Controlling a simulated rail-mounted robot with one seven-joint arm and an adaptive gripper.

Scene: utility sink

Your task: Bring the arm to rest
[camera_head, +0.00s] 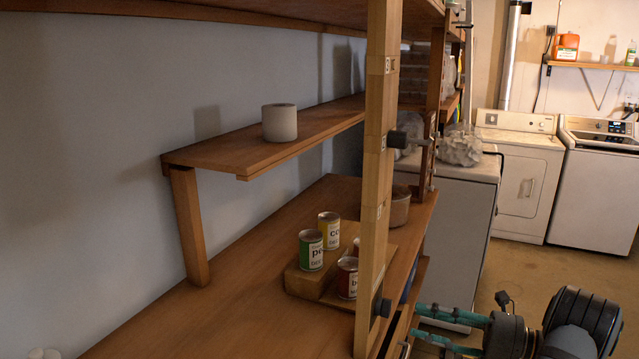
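My gripper (415,322) is at the lower right, in front of the wooden shelving and to the right of its upright post. Its two teal fingers point left toward the shelf front and are spread apart, with nothing seen between them. The dark wrist of my arm (508,336) is behind the fingers, at the bottom right. The fingertips are close to the front of the shelving; I cannot tell whether they touch it.
A wooden post (376,190) rises before the shelves. A white roll (279,122) sits above. A washer (597,180) stands behind open floor.

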